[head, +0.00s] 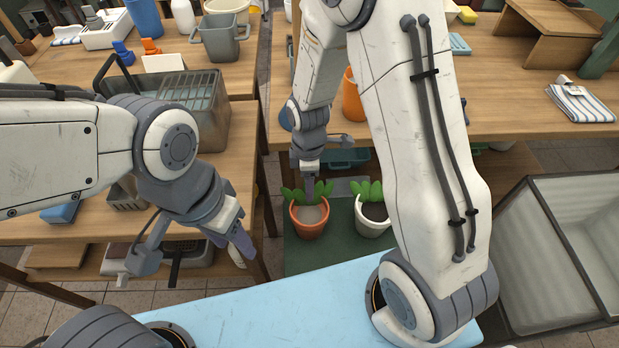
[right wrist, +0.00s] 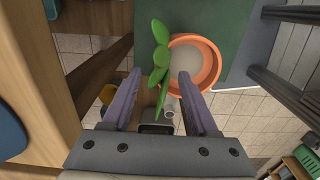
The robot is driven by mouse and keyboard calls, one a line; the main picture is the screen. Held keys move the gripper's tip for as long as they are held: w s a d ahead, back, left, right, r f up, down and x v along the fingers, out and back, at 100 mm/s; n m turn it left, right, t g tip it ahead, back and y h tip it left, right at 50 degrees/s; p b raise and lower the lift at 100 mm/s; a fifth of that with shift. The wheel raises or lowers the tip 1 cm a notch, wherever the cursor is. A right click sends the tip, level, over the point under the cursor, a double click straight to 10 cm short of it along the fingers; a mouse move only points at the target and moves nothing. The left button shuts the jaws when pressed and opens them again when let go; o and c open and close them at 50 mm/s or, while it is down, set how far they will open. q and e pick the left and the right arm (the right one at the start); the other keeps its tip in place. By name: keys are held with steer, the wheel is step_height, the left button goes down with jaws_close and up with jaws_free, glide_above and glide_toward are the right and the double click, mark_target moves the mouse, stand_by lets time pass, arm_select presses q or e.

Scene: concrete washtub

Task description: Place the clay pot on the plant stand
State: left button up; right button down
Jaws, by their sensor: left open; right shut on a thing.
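The orange clay pot (head: 309,222), with green leaves and a pale fill, shows beneath my right gripper (head: 311,190) in the head view. In the right wrist view the pot (right wrist: 211,62) lies at the fingertips, its leaves crossing the gap between the fingers (right wrist: 157,86). The right gripper is shut on the pot; the exact contact is unclear. A green surface (head: 335,256) below may be the plant stand. I cannot tell whether the pot touches it. My left gripper (head: 240,247) is open and empty, left of the pot.
A white pot (head: 371,226) with a plant stands right of the clay pot. An orange container (head: 352,97) is on the wooden table behind. A grey basket (head: 190,100) stands on the left table. A concrete washtub (head: 560,250) is at the right. Tiled floor shows between the furniture.

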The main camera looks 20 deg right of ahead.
steer(key=shift+c, duration=0.8)
jaws_free()
step_height(320, 180, up, 12)
steer(key=p, duration=0.2)
steer(key=s+a+r+m, duration=0.2)
steer(key=s+m, duration=0.1)
steer(key=s, duration=0.3)
steer(key=s+a+r+m, duration=0.2)
steer(key=s+a+r, duration=0.1)
steer(key=s, duration=0.3)
steer(key=s+a+r+m+y, duration=0.1)
steer(key=s+a+r+m, duration=0.1)
steer(key=s, duration=0.5)
steer(key=shift+a+r+m, duration=0.15)
steer(key=shift+r+m, duration=0.05)
steer(key=shift+m, duration=0.6)
